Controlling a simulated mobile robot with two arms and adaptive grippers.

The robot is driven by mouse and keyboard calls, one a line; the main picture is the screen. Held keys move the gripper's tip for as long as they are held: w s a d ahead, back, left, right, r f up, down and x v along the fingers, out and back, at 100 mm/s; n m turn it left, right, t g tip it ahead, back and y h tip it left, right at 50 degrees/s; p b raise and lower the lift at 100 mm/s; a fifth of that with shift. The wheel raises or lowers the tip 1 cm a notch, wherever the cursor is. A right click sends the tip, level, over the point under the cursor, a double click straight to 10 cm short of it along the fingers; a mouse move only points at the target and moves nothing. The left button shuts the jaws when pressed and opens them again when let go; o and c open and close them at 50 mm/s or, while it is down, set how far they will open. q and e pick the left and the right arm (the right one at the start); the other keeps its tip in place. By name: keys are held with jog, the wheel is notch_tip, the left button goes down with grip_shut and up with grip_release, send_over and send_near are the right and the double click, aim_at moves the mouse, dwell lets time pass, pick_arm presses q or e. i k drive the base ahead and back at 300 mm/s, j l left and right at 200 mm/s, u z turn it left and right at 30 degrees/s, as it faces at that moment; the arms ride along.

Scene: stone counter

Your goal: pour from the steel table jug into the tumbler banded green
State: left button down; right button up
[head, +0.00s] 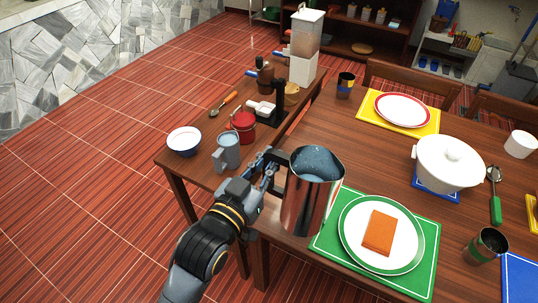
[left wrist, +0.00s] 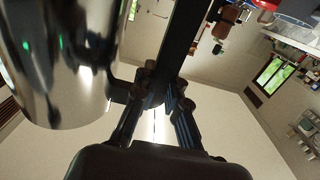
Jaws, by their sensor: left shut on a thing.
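The steel table jug (head: 308,200) is shiny, roughly upright, with bluish liquid showing through its open mouth. My left gripper (head: 270,164) is shut on its dark handle, to the left of the jug's body. In the left wrist view the jug's steel wall (left wrist: 62,70) fills the left side, beside the gripper (left wrist: 160,92) on the handle. The tumbler banded green (head: 485,247) is a dark cup standing upright on the table at the lower right, well to the right of the jug and apart from it. My right gripper is not in view.
A green placemat (head: 424,272) bears a plate with an orange napkin (head: 379,233), between jug and tumbler. A white tureen (head: 448,165) and a green-handled ladle (head: 495,197) are behind. Another dark tumbler (head: 345,86) stands farther back. A side table holds a blue-grey mug (head: 229,150) and red pot (head: 243,127).

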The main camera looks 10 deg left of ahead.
aim_at(490, 243)
jog(key=l+z, duration=0.25)
jog(key=l, duration=0.3)
jog(key=i+l+z, duration=0.2)
jog(key=l, duration=0.35)
jog(key=l+z, duration=0.25)
jog(key=l, duration=0.25)
